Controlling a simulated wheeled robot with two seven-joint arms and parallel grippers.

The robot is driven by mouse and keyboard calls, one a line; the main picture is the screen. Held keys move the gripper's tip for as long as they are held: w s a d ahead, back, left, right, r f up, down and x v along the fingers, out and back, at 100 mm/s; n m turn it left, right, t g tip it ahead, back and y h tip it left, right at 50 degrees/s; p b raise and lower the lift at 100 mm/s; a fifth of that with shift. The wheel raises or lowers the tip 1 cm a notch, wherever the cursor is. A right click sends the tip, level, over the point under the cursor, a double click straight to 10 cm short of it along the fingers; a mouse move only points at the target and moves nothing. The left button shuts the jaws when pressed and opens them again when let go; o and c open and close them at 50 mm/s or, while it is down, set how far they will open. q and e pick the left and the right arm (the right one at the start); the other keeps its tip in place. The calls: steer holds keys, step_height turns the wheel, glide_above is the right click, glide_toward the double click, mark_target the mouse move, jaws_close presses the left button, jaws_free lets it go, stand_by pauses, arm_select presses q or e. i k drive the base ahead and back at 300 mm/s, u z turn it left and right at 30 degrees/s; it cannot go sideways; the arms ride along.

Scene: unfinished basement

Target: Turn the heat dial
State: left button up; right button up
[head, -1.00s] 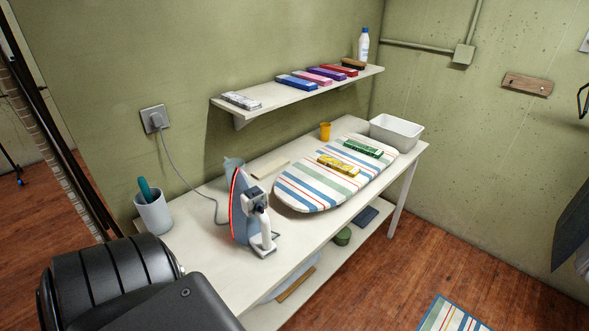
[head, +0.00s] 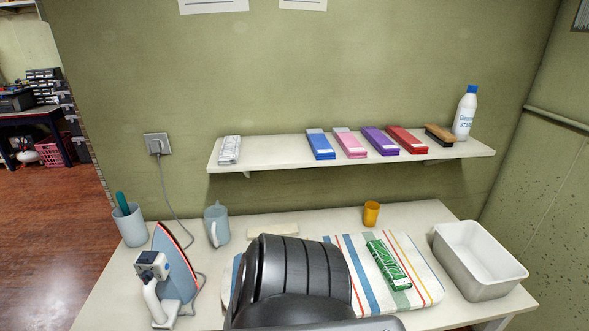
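The iron (head: 174,275) stands upright on its heel at the left of the white table (head: 110,285). Its soleplate edge is red and its handle is white. A small dark and white part with a blue spot, possibly the heat dial (head: 152,267), shows on the side of the iron facing me. A grey cord runs from the iron to the wall socket (head: 157,146). A black link of my arm covers the front middle of the table, right of the iron.
A cup with a green item (head: 130,225), a grey jug (head: 216,224), an orange cup (head: 371,213) and a white bin (head: 478,262) stand around. A shelf (head: 270,150) hangs above.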

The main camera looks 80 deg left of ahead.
mark_target(146, 276)
steer(key=i, duration=0.6)
steer(key=u, duration=4.3)
steer(key=i, duration=0.5)
steer(key=z, duration=0.05)
